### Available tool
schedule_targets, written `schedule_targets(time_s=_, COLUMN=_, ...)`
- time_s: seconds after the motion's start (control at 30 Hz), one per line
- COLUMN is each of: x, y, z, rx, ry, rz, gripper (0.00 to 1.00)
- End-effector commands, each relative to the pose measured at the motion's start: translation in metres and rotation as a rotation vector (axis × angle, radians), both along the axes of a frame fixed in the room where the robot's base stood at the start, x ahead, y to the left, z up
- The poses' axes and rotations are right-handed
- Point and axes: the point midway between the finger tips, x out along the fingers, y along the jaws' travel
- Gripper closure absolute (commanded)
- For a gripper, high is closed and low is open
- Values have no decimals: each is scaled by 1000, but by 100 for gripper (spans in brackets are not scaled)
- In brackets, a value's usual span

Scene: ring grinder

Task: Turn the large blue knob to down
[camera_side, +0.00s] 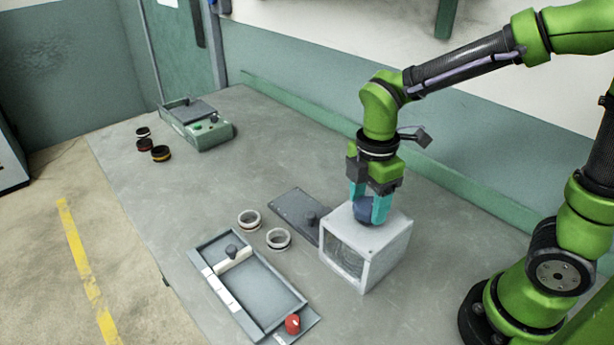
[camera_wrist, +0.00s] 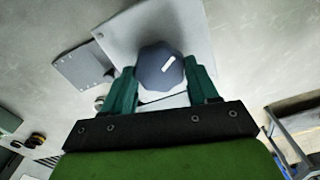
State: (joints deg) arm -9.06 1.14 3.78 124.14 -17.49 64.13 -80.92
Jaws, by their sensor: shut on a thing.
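The large blue knob (camera_side: 363,211) sits on top of a light grey box (camera_side: 378,256) with a framed open-looking front. My gripper (camera_side: 369,208) points down over the box, its two teal fingers on either side of the knob and shut on it. In the wrist view the knob (camera_wrist: 160,68) is dark blue and many-sided, with a white mark pointing to the upper right. The gripper (camera_wrist: 162,82) has one finger at the knob's left and one at its right. The box top (camera_wrist: 205,35) shows around the knob.
A dark plate with a small knob (camera_side: 304,212) lies left of the box. Two pale rings (camera_side: 278,239) lie near it. A grey tray (camera_side: 247,285) with a red knob (camera_side: 292,324) is in front. A green device (camera_side: 197,124) and several dark rings (camera_side: 160,153) stand far left. The table between is clear.

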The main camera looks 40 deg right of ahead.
Motion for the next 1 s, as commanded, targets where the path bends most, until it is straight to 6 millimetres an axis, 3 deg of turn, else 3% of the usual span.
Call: schedule_targets(time_s=1.0, x=2, y=-1, z=1, rx=1, ry=0, rz=-969, gripper=72)
